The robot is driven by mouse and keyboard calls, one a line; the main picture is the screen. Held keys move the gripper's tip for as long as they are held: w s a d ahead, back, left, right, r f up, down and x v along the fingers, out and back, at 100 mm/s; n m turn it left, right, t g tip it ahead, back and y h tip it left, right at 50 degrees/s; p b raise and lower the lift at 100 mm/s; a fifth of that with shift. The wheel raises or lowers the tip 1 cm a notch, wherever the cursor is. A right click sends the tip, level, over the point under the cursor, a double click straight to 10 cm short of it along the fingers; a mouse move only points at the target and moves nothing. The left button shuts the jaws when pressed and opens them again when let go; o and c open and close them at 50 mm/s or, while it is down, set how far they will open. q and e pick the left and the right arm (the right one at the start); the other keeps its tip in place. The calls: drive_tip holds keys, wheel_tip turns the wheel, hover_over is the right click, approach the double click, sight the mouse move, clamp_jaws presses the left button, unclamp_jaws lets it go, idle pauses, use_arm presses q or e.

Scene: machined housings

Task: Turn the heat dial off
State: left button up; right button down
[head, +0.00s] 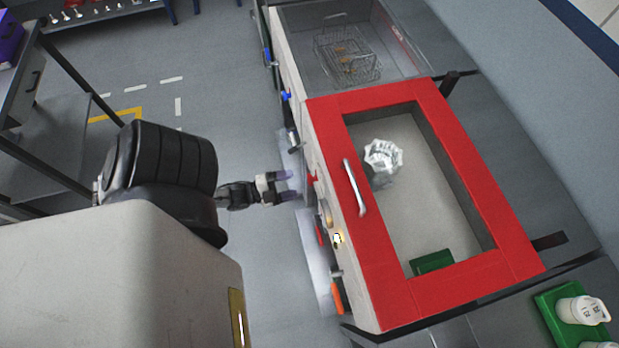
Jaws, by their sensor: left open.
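The front panel of a machine (318,155) is seen steeply from above. It carries a red knob (312,180), a tan dial-like part (327,212), another red part (320,235) and a small lit yellowish part (337,239). I cannot tell which one is the heat dial, and no markings are readable. My left gripper (290,185) is open and empty. It is left of the panel, its fingers pointing at it near the red knob, with an apparent small gap. My right gripper is not in view.
A wire basket (347,57) sits in the far basin. Blue-handled fittings (286,96) and an orange handle (337,298) stick out from the front.

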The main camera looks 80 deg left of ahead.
sight(310, 180)
use_arm(q)
drive_tip(key=shift+w+a, duration=0.15)
drive_tip(key=shift+w, duration=3.3)
drive_tip(key=c, duration=0.9)
